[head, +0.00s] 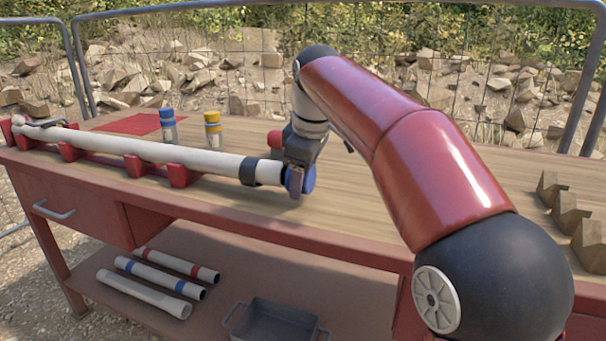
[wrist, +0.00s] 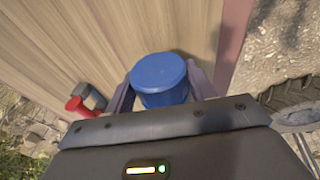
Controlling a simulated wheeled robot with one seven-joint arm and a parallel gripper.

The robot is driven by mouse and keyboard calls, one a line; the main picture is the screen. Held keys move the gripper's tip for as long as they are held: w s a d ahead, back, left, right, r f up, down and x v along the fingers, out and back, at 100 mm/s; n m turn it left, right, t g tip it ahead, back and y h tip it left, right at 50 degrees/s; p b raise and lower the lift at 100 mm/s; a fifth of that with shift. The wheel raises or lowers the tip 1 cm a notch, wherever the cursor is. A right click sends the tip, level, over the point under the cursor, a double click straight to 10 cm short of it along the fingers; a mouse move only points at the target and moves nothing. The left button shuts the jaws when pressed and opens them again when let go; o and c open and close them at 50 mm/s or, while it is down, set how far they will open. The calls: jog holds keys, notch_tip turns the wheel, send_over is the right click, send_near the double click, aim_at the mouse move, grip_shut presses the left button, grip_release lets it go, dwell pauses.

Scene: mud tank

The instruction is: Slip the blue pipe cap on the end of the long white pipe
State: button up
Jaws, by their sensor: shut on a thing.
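The long white pipe (head: 205,160) lies across red cradles (head: 178,174) on the bench. A dark band (head: 249,171) sits near its right end. My gripper (head: 300,180) is at that end, shut on the blue pipe cap (head: 309,177). The cap also shows between the two fingers in the wrist view (wrist: 159,78), its round face turned up in the picture. The pipe end and the cap are very close in the head view. A finger covers the meeting place, so I cannot tell whether the cap is around the pipe. The pipe does not show in the wrist view.
A blue-topped container (head: 168,126) and a yellow one (head: 213,131) stand behind the pipe. A red-topped item (wrist: 78,108) is near my gripper. Wooden notched blocks (head: 555,205) stand at the right. Pipes (head: 150,290) and a metal tray (head: 275,322) lie on the lower shelf.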

aim_at(280, 164)
jog(key=shift+w+a, duration=0.15)
jog(key=shift+a, duration=0.2)
jog(key=shift+w+a+p, duration=0.25)
jog(key=shift+a+p, duration=0.25)
jog(key=shift+a, duration=0.15)
jog(key=shift+w+a+p, duration=0.2)
jog(key=shift+a+p, duration=0.3)
jog(key=shift+a, duration=0.2)
jog(key=shift+w+a+p, duration=0.25)
jog(key=shift+a+p, duration=0.25)
jog(key=shift+a, duration=0.15)
jog(key=o, duration=0.9)
